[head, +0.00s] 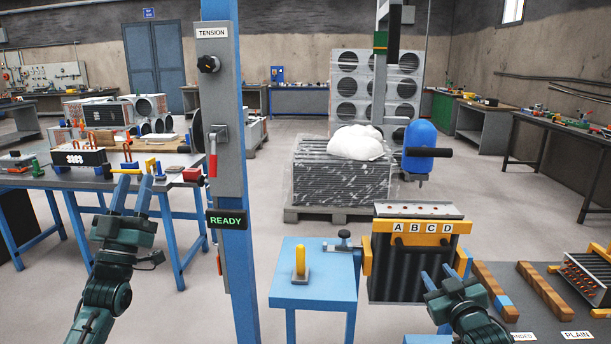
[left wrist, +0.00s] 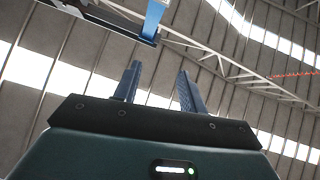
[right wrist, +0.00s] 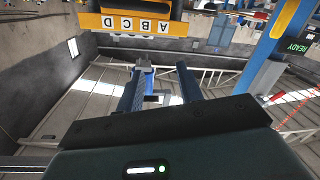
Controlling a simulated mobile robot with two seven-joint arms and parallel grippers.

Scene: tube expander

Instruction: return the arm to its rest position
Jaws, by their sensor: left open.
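My left gripper (head: 133,188) is raised at the left of the head view, its fingers apart and pointing up. In the left wrist view its fingers (left wrist: 159,85) are spread with only the roof behind them. My right gripper (head: 438,277) is at the lower right of the head view, in front of the black finned unit (head: 395,270) labelled A B C D. In the right wrist view its fingers (right wrist: 160,82) stand apart and I see nothing held between them. The unit's yellow label bar (right wrist: 140,24) shows upside down at the top there.
A blue post (head: 235,130) with a TENSION box and READY sign stands between my arms. A small blue table (head: 315,290) holds a yellow-handled tool (head: 300,262). A dark bench (head: 545,292) with wooden racks is at right; a cluttered workbench (head: 50,178) is at left.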

